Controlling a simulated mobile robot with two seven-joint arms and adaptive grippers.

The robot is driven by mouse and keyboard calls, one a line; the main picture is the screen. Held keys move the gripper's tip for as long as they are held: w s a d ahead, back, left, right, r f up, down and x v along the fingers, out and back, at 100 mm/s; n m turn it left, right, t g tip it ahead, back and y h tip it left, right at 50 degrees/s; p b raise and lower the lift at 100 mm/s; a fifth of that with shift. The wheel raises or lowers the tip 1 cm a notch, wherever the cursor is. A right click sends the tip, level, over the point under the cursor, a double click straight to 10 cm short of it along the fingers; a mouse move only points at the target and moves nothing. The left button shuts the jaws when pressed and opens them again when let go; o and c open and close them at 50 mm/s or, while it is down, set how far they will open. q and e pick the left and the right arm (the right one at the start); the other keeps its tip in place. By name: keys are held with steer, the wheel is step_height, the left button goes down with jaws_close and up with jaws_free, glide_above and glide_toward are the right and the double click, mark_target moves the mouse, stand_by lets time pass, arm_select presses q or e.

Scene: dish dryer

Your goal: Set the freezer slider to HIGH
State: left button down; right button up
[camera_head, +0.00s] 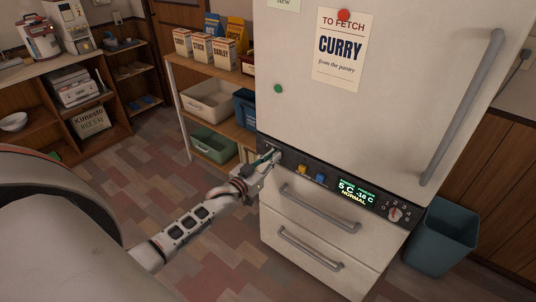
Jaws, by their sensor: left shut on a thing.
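The white fridge-freezer (310,110) fills the middle and right. A dark control panel (337,183) runs across it below the upper door. My left gripper (272,157) is at the left end of this panel, shut on the slider there. The slider knob and its markings are mostly hidden by the fingers, so I cannot read its setting. The panel's lit display (357,192) shows small readings and the word NORMAL. My right gripper is not in view.
A yellow button (302,169), a blue button (321,179) and a numbered dial (394,214) are also on the panel. Drawer handles (318,210) stick out below. Shelves (226,128) with boxes and bins stand left of the fridge; a teal bin (441,238) stands right.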

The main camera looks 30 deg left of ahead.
arm_select(q)
steer(key=c, duration=2.1)
jaws_free()
steer(key=shift+d, duration=0.3)
steer(key=s, duration=0.8)
steer(key=s+a, duration=0.1)
steer(key=s, duration=0.3)
steer(key=s+d+f+m+g, duration=0.1)
steer(key=s+d+f+g, duration=0.1)
steer(key=s+d+f, duration=0.3)
steer(key=s+d+f+m+g+h, duration=0.1)
steer(key=s+d+f+g, duration=0.2)
steer(key=s+d+f, duration=0.2)
steer(key=s+d+f+m+g+p, duration=0.1)
steer(key=s+d+f, duration=0.4)
steer(key=s+d, duration=0.5)
steer(key=shift+s+d+m+g, duration=0.15)
steer(key=shift+s+g, duration=0.2)
steer(key=shift+s, duration=0.35)
steer(key=shift+s+d+m+g, duration=0.15)
steer(key=shift+s+g, duration=0.2)
steer(key=shift+s, duration=0.3)
